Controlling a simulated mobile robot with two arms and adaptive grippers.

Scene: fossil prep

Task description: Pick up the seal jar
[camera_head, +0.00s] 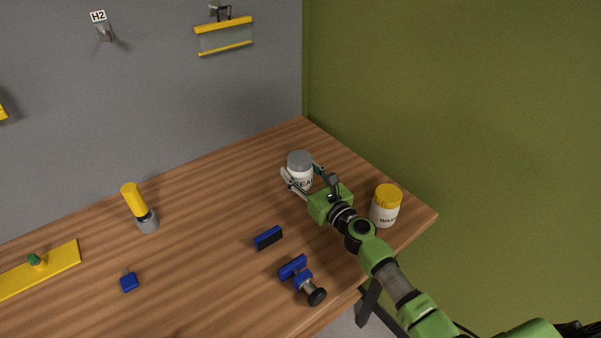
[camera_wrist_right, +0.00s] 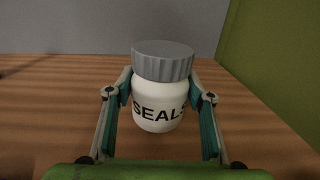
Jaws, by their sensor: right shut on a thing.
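The seal jar (camera_head: 299,171) is white with a grey ribbed lid and dark lettering, upright at the back right of the wooden table. My right gripper (camera_head: 305,182) is shut on it, with a finger on each side. In the right wrist view the jar (camera_wrist_right: 159,98) reads "SEALS" and stands between the two fingers of my right gripper (camera_wrist_right: 160,105). I cannot tell whether its base touches the table. My left gripper is not in view.
A white jar with a yellow lid (camera_head: 385,206) stands right of my right gripper, near the table's right edge. A blue block (camera_head: 268,238), a blue tool with a black knob (camera_head: 301,277), a yellow-handled tool (camera_head: 138,207) and a yellow plate (camera_head: 62,262) lie on the table (camera_head: 205,265).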

